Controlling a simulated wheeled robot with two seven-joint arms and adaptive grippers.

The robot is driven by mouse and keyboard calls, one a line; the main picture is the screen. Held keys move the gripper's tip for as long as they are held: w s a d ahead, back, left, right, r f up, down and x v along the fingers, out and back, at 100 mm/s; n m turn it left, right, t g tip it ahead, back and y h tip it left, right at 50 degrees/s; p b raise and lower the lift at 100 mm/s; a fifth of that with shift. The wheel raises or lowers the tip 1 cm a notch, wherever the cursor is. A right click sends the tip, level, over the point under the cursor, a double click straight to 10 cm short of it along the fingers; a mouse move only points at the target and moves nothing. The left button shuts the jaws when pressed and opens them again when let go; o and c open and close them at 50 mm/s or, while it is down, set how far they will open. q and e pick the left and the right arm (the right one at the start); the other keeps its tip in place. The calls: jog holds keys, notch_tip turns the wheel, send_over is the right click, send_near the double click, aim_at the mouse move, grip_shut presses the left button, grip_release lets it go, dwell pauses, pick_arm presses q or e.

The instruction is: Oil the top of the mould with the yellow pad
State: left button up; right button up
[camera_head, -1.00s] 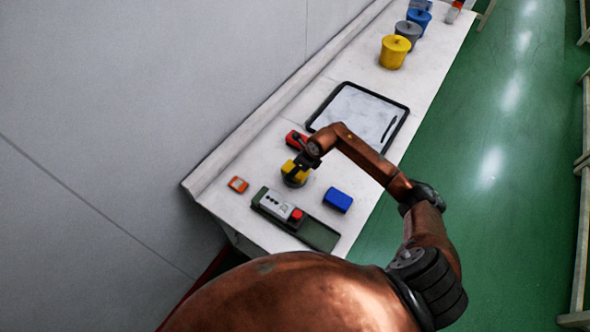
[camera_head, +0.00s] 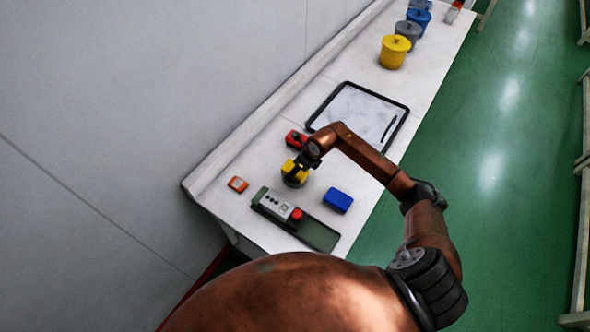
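The yellow pad (camera_head: 291,167) is at the fingers of my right gripper (camera_head: 300,165), whose arm comes in from the right. The gripper appears shut on the pad, though its fingertips are small and partly hidden. Directly under the pad is a dark grey round piece (camera_head: 294,181), seemingly the mould, standing on the white table (camera_head: 240,206). The pad covers most of its top, and I cannot tell whether the two touch. My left gripper is not in view.
A red item (camera_head: 295,139), a blue block (camera_head: 338,200), an orange item (camera_head: 238,184) and a control box with a red button (camera_head: 296,214) surround the gripper. A black-framed tray (camera_head: 331,100) lies behind. Yellow (camera_head: 394,52), grey and blue pots stand farther back.

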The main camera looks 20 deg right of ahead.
dwell(0.3)
jog(key=shift+r+p, duration=1.95)
jog(key=shift+r, duration=1.55)
